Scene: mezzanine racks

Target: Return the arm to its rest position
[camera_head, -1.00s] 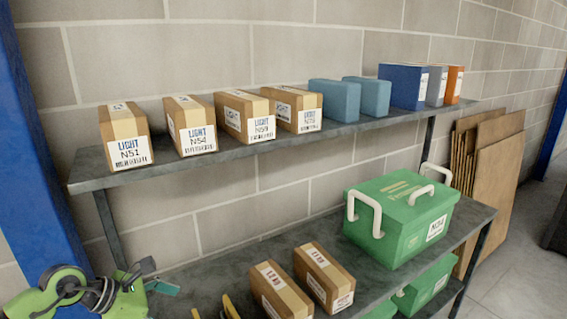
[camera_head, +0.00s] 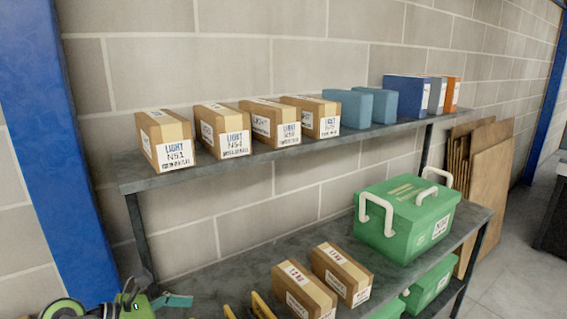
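Part of my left arm and gripper (camera_head: 150,301), green and dark grey, shows at the bottom left corner, in front of the rack's left post. A teal piece (camera_head: 178,300) sticks out at its right end. The frame's bottom edge cuts it off, so I cannot tell whether its fingers are open or shut. It is below the upper shelf (camera_head: 150,184) and apart from the boxes there. Two yellow pieces (camera_head: 262,305) show at the bottom edge, mostly cut off; I cannot tell what they belong to. My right gripper is not identifiable in view.
The upper shelf bears several brown LIGHT boxes (camera_head: 172,152), two blue-grey blocks (camera_head: 347,108) and blue, grey and orange boxes. The lower shelf bears two brown boxes (camera_head: 341,275) and a green toolbox (camera_head: 407,218). Flat boards (camera_head: 490,180) lean on the wall at right.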

